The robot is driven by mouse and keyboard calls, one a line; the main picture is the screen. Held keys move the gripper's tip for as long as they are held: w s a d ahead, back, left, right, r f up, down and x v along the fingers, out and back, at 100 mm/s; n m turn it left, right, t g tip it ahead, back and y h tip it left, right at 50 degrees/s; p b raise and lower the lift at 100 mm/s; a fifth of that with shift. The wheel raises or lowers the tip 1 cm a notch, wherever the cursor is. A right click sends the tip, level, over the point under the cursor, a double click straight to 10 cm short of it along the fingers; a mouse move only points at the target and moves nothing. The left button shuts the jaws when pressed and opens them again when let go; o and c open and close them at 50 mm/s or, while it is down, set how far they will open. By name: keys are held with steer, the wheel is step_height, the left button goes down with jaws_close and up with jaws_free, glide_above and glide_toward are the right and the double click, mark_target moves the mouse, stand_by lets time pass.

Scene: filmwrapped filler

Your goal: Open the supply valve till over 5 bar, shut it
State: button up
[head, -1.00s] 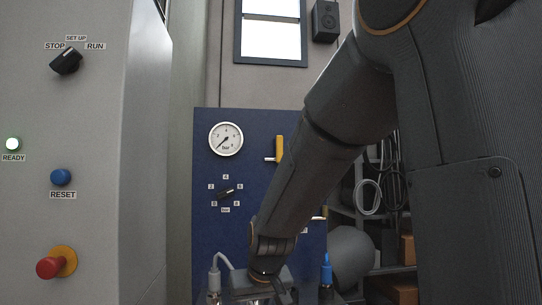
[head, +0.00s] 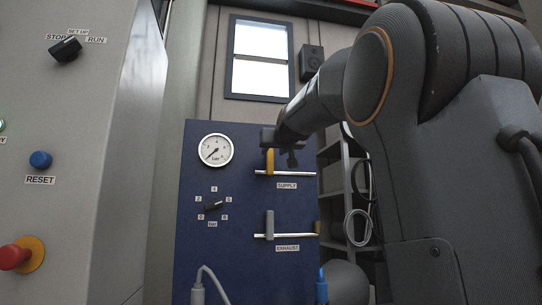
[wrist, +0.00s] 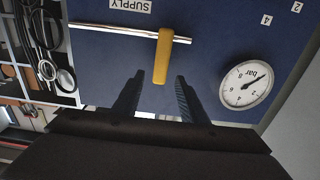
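The supply valve has a yellow lever (head: 270,162) standing upright across a horizontal pipe, above the SUPPLY label. In the wrist view, which is upside down, the lever (wrist: 163,55) has its free end between or just ahead of my fingertips. My gripper (wrist: 159,78) is open, one finger either side of the lever's end, with gaps on both sides. In the head view my gripper (head: 281,148) is at the lever's upper part and partly covers it. The round white bar gauge (head: 215,151) has its needle pointing lower left, near zero; it also shows in the wrist view (wrist: 247,85).
Below, a grey exhaust lever (head: 270,225) stands upright across its pipe. A black pressure knob (head: 213,206) sits left of it on the blue panel (head: 230,262). A grey cabinet with RESET (head: 40,160) and red (head: 14,256) buttons is at left. Shelving with cables is at right.

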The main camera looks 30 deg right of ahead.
mark_target(271, 154)
steer(key=shift+p+x, duration=0.35)
steer(key=shift+x, duration=1.95)
jaws_close()
